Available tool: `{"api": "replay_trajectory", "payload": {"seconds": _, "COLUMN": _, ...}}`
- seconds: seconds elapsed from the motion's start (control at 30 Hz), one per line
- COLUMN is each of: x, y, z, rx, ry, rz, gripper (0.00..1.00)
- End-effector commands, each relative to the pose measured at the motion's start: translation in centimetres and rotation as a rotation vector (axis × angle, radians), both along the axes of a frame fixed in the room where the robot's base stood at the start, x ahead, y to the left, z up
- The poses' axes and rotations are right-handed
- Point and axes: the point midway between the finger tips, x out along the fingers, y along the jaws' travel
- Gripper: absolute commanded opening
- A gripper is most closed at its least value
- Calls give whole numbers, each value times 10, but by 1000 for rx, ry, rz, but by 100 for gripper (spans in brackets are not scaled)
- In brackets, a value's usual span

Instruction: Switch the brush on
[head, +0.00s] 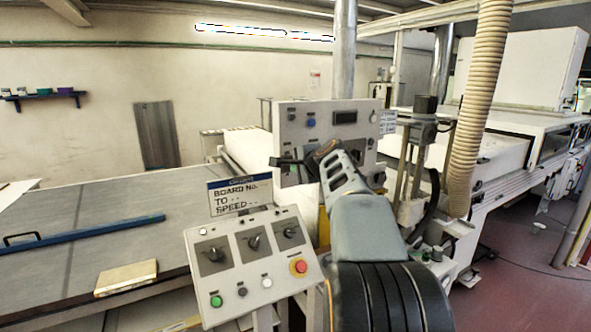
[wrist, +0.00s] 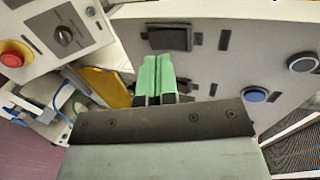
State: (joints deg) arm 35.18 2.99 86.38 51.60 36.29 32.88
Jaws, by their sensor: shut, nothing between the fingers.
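An upright pale control panel (head: 290,139) stands at the middle of the head view. It has a blue button (head: 310,123), a dark round button (head: 292,117) and a small dark display (head: 345,117). My gripper (head: 284,161) is in front of its lower left part. In the wrist view my gripper (wrist: 159,75) has its green fingertips together and empty, just below a dark rectangular switch or window (wrist: 168,38) on the panel. The blue button (wrist: 255,95) is to their right. I cannot tell whether the tips touch the panel. No label for the brush is legible, and my arm hides part of the panel.
A sloped console (head: 236,280) with several knobs and buttons, including a red stop button (head: 299,267), stands just left of my arm. A conveyor table (head: 100,225) is at left. A ribbed hose (head: 478,110) hangs at right.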

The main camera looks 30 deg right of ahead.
Motion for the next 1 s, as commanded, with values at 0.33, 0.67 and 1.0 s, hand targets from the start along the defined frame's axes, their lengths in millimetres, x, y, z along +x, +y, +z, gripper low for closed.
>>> {"api": "replay_trajectory", "payload": {"seconds": 0.33, "x": -63, "y": 6, "z": 25, "rx": -3, "ry": -2, "rz": -2, "gripper": 0}}
{"api": "replay_trajectory", "payload": {"seconds": 0.67, "x": -92, "y": 9, "z": 39, "rx": -1, "ry": 0, "rz": 0, "gripper": 0}}
{"api": "replay_trajectory", "payload": {"seconds": 1.0, "x": -94, "y": 9, "z": 41, "rx": -1, "ry": 0, "rz": 1, "gripper": 0}}
